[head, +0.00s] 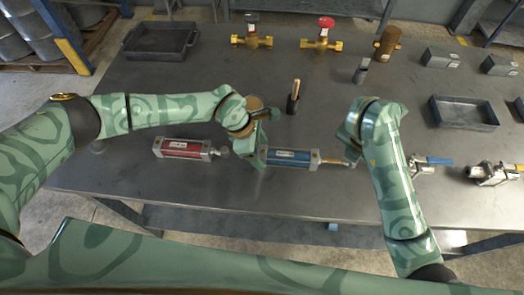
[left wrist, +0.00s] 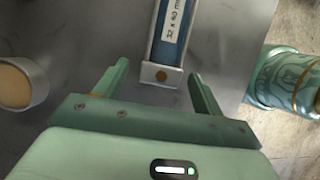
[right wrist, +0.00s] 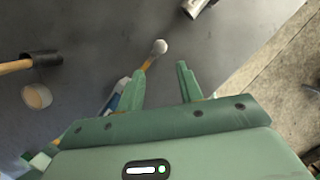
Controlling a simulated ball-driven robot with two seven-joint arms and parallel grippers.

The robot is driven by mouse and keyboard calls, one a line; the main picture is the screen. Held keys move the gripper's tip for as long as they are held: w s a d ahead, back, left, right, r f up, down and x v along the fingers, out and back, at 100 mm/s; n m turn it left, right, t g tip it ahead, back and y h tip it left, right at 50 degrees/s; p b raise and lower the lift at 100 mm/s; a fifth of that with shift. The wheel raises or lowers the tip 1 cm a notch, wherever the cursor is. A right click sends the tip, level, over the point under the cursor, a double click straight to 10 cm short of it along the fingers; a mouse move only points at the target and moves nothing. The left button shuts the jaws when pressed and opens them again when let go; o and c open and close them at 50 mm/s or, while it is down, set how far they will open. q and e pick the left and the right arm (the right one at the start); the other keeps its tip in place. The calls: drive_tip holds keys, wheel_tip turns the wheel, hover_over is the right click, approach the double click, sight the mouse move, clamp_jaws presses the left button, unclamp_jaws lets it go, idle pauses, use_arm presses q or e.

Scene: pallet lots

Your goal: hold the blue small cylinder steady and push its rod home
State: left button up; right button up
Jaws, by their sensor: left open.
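The blue small cylinder (head: 288,158) lies on the table, its rod (head: 334,162) sticking out to the right. My left gripper (head: 261,156) is open at the cylinder's left end. In the left wrist view the cylinder's end cap (left wrist: 160,75) lies between the spread fingertips, with gaps on both sides. My right gripper (head: 351,150) is near the rod's outer end. In the right wrist view its fingers are parted with nothing between them, and the rod's pale round tip (right wrist: 159,46) shows just beyond them. Whether a finger touches the rod is unclear.
A red cylinder (head: 183,148) lies to the left of the blue one. Another tray (head: 160,42) is at the back left. The table's front edge is close.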

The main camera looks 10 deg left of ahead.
use_arm(q)
drive_tip(key=shift+x, duration=0.8)
